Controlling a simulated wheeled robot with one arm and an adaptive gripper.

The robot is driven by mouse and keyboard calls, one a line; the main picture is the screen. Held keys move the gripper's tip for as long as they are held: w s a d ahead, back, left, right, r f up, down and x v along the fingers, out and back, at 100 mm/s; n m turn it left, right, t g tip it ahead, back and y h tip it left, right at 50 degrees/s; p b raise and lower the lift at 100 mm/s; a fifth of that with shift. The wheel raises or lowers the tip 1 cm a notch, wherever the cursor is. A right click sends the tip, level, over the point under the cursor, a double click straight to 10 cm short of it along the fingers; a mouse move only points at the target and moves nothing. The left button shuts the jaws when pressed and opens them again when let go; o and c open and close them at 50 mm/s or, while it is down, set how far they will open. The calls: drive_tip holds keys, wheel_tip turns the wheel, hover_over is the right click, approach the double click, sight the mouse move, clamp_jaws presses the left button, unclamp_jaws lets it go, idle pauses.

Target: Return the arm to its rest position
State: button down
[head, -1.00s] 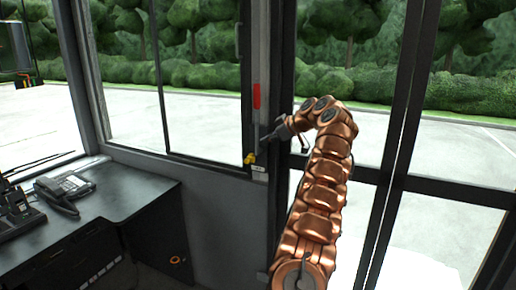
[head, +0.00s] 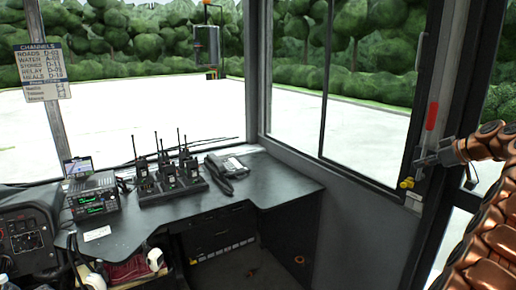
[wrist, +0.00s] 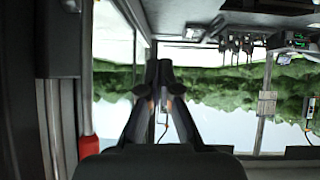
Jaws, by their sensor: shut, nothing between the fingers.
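My copper-coloured arm (head: 490,225) reaches in from the right edge of the head view and bends left at the top. My gripper (head: 418,161) is beside the door post, just above a yellow knob (head: 407,183) and below a red handle (head: 432,116). I cannot tell whether it touches the post. In the wrist view, which is upside down, my gripper (wrist: 160,68) has its dark fingers together with nothing between them. The red handle (wrist: 88,146) shows at lower left there.
A dark desk (head: 270,180) carries a charging rack of radios (head: 165,190), a desk phone (head: 228,168) and a radio set (head: 92,200). A channels sign (head: 43,70) hangs at upper left. Window frames and the door post stand close to my arm.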

drive_tip(key=a+r+g+y, duration=0.1)
drive_tip(key=a, duration=0.9)
drive_tip(key=s+a+f+m+g, duration=0.15)
drive_tip(key=s+a, duration=0.25)
drive_tip(key=a, duration=0.4)
drive_tip(key=s+a+g+p, duration=0.1)
drive_tip(key=s+a+g, duration=0.1)
drive_tip(key=s+a, duration=0.45)
drive_tip(key=s+a+f+m+g, duration=0.1)
drive_tip(key=s+a+g, duration=0.15)
drive_tip(key=a, duration=0.75)
drive_tip(key=s+a+f+g+h, duration=0.1)
drive_tip(key=s+a+f, duration=0.1)
drive_tip(key=s, duration=0.3)
drive_tip(key=s+a+f+m+g+p, duration=0.1)
drive_tip(key=s+a+f, duration=0.1)
drive_tip(key=s, duration=0.4)
drive_tip(key=s+a+f+g+h, duration=0.1)
drive_tip(key=s+a+f, duration=0.15)
drive_tip(key=s, duration=0.25)
drive_tip(key=s+d+f+m+g+h, duration=0.1)
drive_tip(key=s+f, duration=0.3)
drive_tip(key=s, duration=0.6)
drive_tip(key=s+d+f+m+h, duration=0.1)
drive_tip(key=s+f, duration=0.3)
drive_tip(key=s, duration=0.5)
drive_tip(key=shift+s+d+f+g+h+p, duration=0.2)
drive_tip(key=shift+s+d+g+h+p, duration=0.25)
drive_tip(key=shift+d+h, duration=0.2)
